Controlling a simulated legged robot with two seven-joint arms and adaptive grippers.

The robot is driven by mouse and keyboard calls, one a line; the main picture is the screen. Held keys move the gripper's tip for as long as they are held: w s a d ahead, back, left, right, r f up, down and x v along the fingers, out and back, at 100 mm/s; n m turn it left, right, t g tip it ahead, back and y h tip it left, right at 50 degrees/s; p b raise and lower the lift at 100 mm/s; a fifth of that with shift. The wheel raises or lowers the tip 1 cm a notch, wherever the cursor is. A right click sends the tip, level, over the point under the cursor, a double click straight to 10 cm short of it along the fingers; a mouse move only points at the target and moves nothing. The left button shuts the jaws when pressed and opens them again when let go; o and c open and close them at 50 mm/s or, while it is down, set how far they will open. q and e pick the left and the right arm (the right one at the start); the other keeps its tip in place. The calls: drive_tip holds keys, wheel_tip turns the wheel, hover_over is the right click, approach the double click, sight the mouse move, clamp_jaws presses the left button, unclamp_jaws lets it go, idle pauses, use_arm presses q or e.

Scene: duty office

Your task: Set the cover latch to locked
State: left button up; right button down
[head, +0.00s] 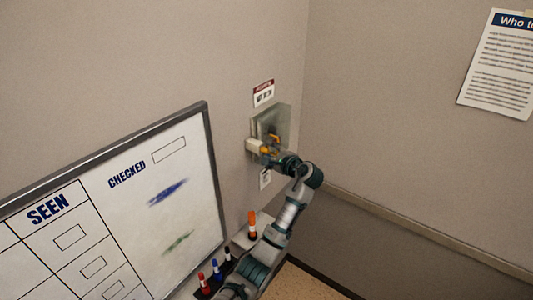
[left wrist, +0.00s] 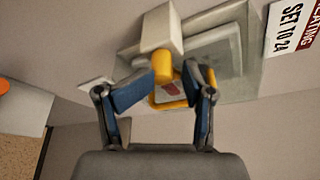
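A pale greenish cover box (head: 284,118) is mounted on the wall near the corner. A cream block (head: 253,146) sticks out at its lower left, with a yellow latch knob (head: 265,150) beside it. In the left wrist view the yellow knob (left wrist: 162,68) sits at the end of the cream block (left wrist: 162,28), and a yellow loop (left wrist: 168,102) shows below it. My left gripper (left wrist: 170,76) is at the knob, one blue-padded finger on either side. A narrow gap seems to show on the right; firm contact cannot be told. My right gripper is not in view.
A whiteboard (head: 205,135) hangs left of the box, with a marker tray (head: 240,240) below it. A small sign (head: 263,94) is above the box. A notice (head: 497,65) hangs on the right wall, above a rail (head: 420,232). That wall is otherwise clear.

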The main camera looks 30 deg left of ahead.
sight(268, 152)
use_arm(q)
drive_tip(key=shift+v, duration=1.95)
drive_tip(key=v, duration=1.6)
drive_tip(key=shift+d, duration=0.4)
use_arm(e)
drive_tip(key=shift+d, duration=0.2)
use_arm(q)
drive_tip(key=shift+w, duration=0.15)
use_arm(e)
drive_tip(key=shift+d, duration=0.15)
